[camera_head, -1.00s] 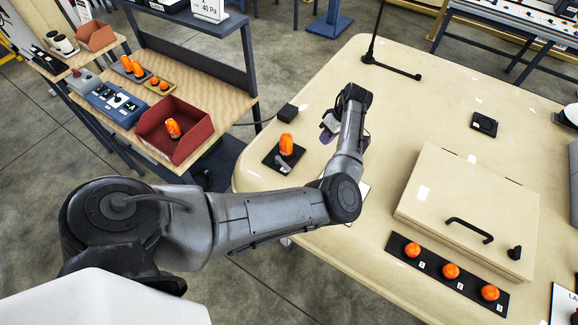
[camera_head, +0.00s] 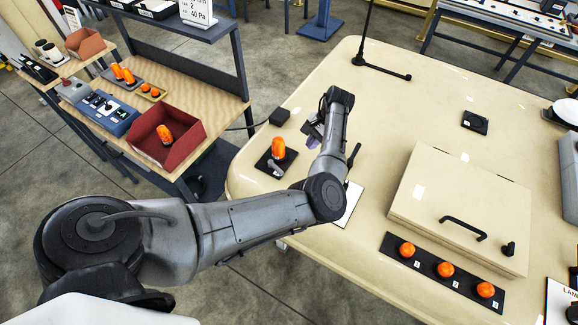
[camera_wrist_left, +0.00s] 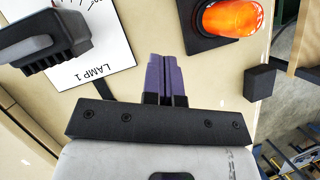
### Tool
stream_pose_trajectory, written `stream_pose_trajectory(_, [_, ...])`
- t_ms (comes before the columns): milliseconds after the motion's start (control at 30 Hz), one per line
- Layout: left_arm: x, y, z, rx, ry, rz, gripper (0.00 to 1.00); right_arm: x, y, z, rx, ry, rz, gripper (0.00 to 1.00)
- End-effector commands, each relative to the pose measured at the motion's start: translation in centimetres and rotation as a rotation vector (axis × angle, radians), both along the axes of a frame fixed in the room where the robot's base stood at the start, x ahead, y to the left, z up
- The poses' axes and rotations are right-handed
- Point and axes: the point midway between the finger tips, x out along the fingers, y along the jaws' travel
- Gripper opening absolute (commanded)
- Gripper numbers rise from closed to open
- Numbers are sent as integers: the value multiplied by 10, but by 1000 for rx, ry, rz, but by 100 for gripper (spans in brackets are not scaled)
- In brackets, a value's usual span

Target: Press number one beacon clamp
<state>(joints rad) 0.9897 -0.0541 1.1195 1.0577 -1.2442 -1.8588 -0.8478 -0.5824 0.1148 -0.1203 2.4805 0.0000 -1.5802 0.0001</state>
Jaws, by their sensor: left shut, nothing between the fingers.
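An orange beacon (camera_head: 278,147) stands upright on a black plate on the cream table. A small grey lever-like clamp (camera_head: 275,168) sits on the plate's near side. The beacon also shows at the upper right in the left wrist view (camera_wrist_left: 228,17), where the clamp is out of frame. A white sheet marked LAMP 1 (camera_wrist_left: 105,45) lies beside the plate. My left gripper (camera_head: 314,138) is just right of the beacon, apart from it. Its purple fingers (camera_wrist_left: 166,75) are together and empty. My right gripper is out of view.
A black tool-like object (camera_head: 353,163) is by the sheet, right of my arm. A small black box (camera_head: 279,117) lies behind the beacon. A cream lidded case (camera_head: 460,195) and a strip of orange beacons (camera_head: 385,247) are farther right. A red bin (camera_head: 190,118) is left.

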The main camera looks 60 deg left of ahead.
Motion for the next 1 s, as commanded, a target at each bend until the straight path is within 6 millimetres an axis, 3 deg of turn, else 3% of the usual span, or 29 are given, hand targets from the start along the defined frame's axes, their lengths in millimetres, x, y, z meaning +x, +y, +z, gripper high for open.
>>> stream_pose_trajectory(233, [0,0,0,-56,4,-115,0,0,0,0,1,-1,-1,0])
stream_pose_trajectory(700, [-1,0,-2,-61,5,-127,0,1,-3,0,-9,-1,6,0])
stream_pose_trajectory(867, [-7,0,-15,-62,6,-126,0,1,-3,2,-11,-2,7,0])
stream_pose_trajectory(1000, [-18,1,-36,-62,7,-126,0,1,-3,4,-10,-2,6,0])
